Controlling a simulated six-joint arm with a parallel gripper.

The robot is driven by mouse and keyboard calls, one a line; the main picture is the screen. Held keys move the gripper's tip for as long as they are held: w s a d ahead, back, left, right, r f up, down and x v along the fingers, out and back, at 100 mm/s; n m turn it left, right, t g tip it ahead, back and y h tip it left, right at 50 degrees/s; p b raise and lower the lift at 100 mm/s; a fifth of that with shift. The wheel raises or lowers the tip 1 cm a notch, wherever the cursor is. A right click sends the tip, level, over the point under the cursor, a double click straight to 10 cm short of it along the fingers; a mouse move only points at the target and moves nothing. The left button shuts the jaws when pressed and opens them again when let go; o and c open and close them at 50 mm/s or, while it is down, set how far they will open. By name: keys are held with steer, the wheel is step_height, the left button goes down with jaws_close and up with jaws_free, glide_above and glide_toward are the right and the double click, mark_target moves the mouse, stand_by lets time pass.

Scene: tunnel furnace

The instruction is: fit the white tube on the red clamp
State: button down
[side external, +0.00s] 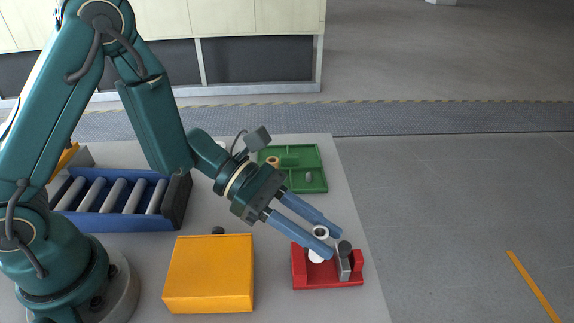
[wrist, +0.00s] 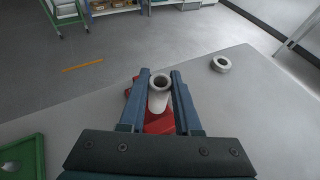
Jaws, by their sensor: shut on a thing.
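The white tube (side external: 317,254) stands roughly upright between the fingers of my gripper (side external: 325,228), over the red clamp (side external: 328,283). In the wrist view, the tube (wrist: 157,100) shows its open end up between the two blue fingertips of my gripper (wrist: 157,78). The clamp (wrist: 160,124) lies partly hidden beneath the tube and fingers. My gripper is shut on the tube. The clamp has upright red ends and a grey jaw (side external: 344,262) just right of the tube. I cannot tell whether the tube's lower end touches the clamp.
A yellow-orange box (side external: 209,275) stands left of the clamp. A green tray (side external: 313,176) with small parts lies behind. A blue roller conveyor (side external: 120,204) is at the left. A pale ring (wrist: 221,64) lies on the table in the wrist view. The table edge is close to the clamp's right.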

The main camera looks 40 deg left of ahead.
steer(key=shift+f, duration=0.8)
steer(key=c, duration=0.5)
jaws_free()
steer(key=o, duration=0.4)
steer(key=shift+r, duration=3.8)
